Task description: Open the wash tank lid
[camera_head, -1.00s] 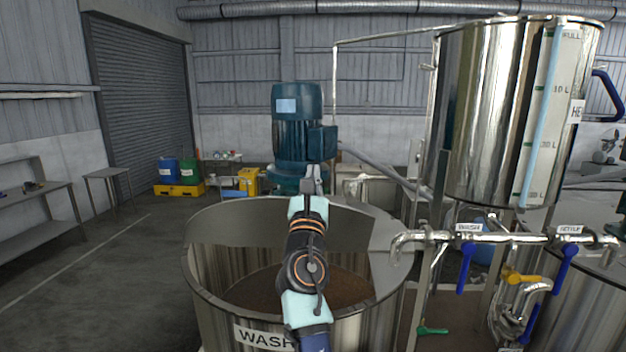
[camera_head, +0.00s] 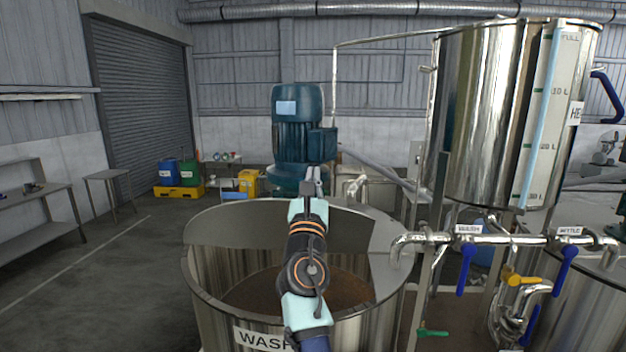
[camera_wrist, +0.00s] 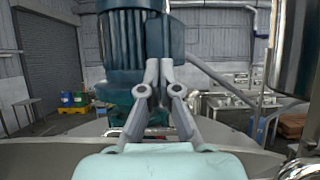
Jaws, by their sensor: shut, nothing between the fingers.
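The wash tank (camera_head: 215,305) is a round steel vessel labelled WASH in the head view. Its front part is open, showing a brown layer inside. A flat grey lid panel (camera_head: 248,228) stands raised across the opening, and it also shows in the wrist view (camera_wrist: 40,155). A fixed grey top section (camera_head: 392,235) lies at the right rim. My gripper (camera_head: 314,173) is over the rear of the tank, beyond the panel's upper edge. In the wrist view its fingertips (camera_wrist: 159,66) are together and hold nothing. My arm hides part of the panel and the tank's middle.
A blue-green motor (camera_head: 298,125) stands just behind my gripper. A steel heating tank (camera_head: 485,110) and a pipe with blue-handled valves (camera_head: 520,238) are at the right. The floor (camera_head: 100,285) left of the wash tank is clear.

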